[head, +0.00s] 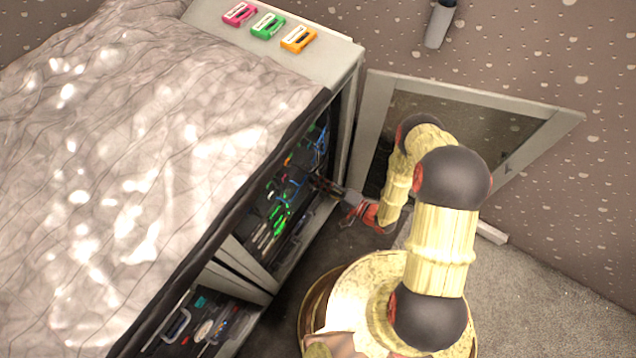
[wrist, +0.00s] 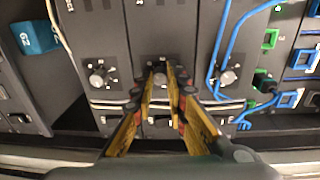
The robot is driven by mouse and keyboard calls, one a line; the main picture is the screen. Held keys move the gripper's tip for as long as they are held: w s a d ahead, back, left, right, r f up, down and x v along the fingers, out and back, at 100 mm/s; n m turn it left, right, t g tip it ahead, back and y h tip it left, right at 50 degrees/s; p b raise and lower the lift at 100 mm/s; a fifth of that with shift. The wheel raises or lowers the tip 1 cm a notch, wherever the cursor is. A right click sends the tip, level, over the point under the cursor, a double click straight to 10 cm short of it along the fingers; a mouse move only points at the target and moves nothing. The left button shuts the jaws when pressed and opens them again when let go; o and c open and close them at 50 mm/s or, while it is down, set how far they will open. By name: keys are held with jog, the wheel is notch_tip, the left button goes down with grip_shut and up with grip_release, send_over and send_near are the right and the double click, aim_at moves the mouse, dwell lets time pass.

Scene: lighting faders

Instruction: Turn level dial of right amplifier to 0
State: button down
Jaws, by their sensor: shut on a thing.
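In the wrist view, dark amplifier panels stand side by side, each with a level dial low on its face. My gripper (wrist: 168,80) is closed around the dial (wrist: 159,68) of the middle panel in this view; it shows between the yellow fingertips, which hide much of it and its marks. A pale dial (wrist: 98,77) is on the panel to the left, and another (wrist: 228,76) is on the panel to the right, each apart from the fingers. In the head view my gripper (head: 322,184) reaches into the open cabinet; the dials are too small to make out there.
Blue cables (wrist: 222,45) hang over the right panel, close to the fingers. An open glass door (head: 455,110) stands right of the cabinet. Pink (head: 240,14), green (head: 267,26) and orange (head: 298,39) items lie on the cabinet top. A crumpled sheet (head: 130,150) covers the left.

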dwell(0.5)
jog(key=c, duration=1.8)
grip_release()
jog(key=shift+o, duration=0.2)
jog(key=v, duration=1.2)
